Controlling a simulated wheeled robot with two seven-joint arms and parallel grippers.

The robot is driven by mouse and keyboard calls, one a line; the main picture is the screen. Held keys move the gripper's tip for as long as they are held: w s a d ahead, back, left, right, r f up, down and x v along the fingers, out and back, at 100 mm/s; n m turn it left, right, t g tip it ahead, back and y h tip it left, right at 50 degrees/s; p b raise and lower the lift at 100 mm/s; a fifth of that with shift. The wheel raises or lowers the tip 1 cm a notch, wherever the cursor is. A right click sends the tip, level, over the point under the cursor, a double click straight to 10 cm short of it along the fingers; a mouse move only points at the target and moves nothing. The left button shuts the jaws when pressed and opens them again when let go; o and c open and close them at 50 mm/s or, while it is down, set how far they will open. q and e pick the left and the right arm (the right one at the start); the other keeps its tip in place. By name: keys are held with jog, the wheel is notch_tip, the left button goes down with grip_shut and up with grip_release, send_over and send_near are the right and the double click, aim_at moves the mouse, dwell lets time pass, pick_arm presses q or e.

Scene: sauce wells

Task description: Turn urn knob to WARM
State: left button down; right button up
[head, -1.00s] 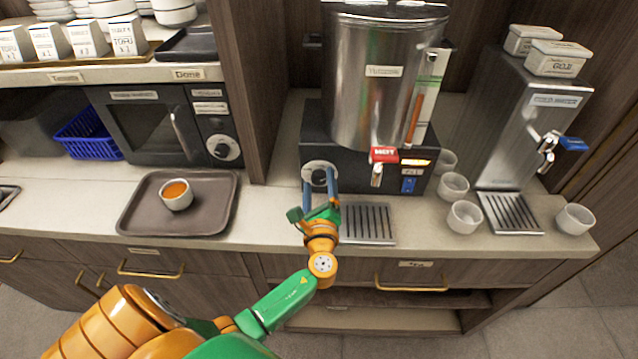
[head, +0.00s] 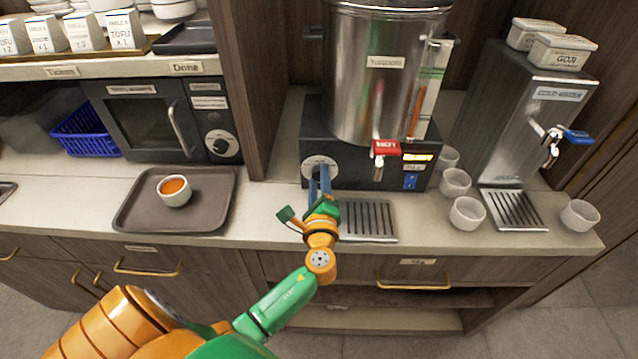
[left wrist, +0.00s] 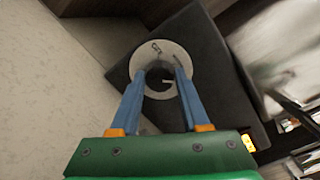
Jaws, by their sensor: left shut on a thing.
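The steel urn (head: 378,85) stands on a black base (head: 352,158) at the back of the counter. Its knob sits on a white round dial at the left of the base front; the dial also shows in the left wrist view (left wrist: 174,52). My left gripper (head: 319,174) reaches the dial from the front. Its two blue fingers (left wrist: 160,78) are shut on the dark knob (left wrist: 160,82), one on each side. The fingers cover part of the dial, and I cannot read its marks. My right gripper is not in view.
A red HOT tap (head: 385,147) and a drip tray (head: 367,221) are right of the knob. Several white cups (head: 467,213) stand further right by a steel dispenser (head: 515,120). A brown tray (head: 215,205) holding a cup of orange liquid (head: 174,191) lies left.

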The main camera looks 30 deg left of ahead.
pick_arm(q)
jog(key=n+b, duration=0.2)
jog(key=n, duration=0.2)
jog(key=shift+f, duration=0.15)
jog(key=shift+n+h+b, duration=0.3)
jog(key=shift+n+b, duration=0.45)
jog(key=shift+n, duration=1.25)
jog(key=shift+c, duration=1.9)
grip_release()
jog(key=shift+s, duration=0.1)
jog(key=b+v, duration=0.1)
jog(key=v, duration=0.5)
jog(key=shift+s+d+b, duration=0.2)
jog(key=shift+s+b, duration=0.1)
jog(key=shift+s+d, duration=0.1)
jog(key=shift+s, duration=0.1)
jog(key=shift+w, duration=0.1)
